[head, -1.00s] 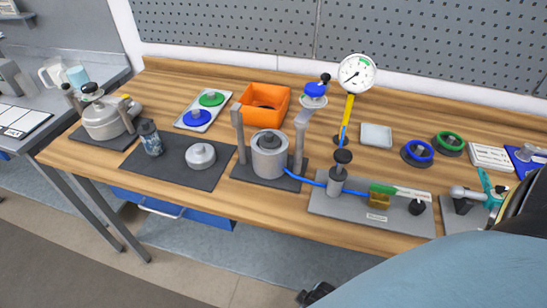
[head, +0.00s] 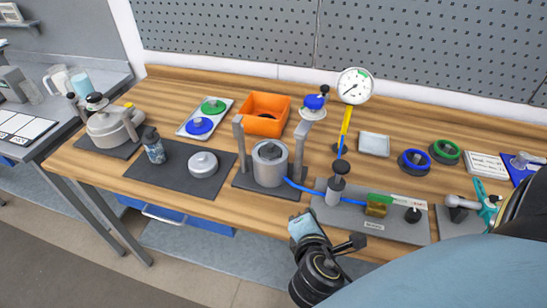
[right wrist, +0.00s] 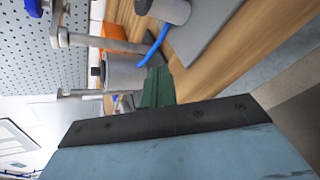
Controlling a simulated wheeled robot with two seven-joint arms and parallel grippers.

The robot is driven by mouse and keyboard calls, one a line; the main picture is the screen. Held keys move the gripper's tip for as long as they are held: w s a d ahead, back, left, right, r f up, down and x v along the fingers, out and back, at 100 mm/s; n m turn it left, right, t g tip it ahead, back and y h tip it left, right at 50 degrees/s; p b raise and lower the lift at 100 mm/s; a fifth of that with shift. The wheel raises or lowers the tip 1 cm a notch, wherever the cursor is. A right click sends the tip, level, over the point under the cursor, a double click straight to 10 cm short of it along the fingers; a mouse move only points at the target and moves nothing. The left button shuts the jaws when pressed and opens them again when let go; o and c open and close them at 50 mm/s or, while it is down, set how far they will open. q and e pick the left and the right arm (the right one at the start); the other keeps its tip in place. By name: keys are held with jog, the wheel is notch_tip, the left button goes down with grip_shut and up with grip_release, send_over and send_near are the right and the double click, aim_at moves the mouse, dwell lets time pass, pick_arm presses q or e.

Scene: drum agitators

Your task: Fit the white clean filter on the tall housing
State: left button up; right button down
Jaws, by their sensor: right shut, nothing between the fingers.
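The tall housing looks like the grey cylinder (head: 270,165) between two upright posts on a dark base, with a dark centre at its top. It also shows sideways in the right wrist view (right wrist: 122,72). I cannot pick out a white clean filter for certain. A dark, blue-patterned cylinder (head: 153,147) stands on the dark mat (head: 180,189), beside a round light-grey lidded piece (head: 203,163). My right gripper (head: 300,219) is shut and empty, in front of the table's front edge and below the housing. My left gripper is not in view.
A blue hose joins the housing to a pump plate (head: 365,226). Behind are an orange bin (head: 264,114), a tray with green and blue discs (head: 205,117) and a dial gauge (head: 354,86). A lidded pot (head: 105,128) stands left. A blue ring (head: 414,160) lies right.

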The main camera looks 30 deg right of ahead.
jog(key=w+a+r+n+t, duration=0.4)
jog(key=n+t, duration=0.2)
jog(key=n, duration=0.6)
jog(key=n+p, duration=0.2)
send_near(272, 149)
jog(key=x, duration=0.7)
jog(key=shift+f, duration=0.15)
jog(key=shift+w+d, duration=0.35)
jog(key=shift+w, duration=0.3)
jog(key=shift+s, duration=0.1)
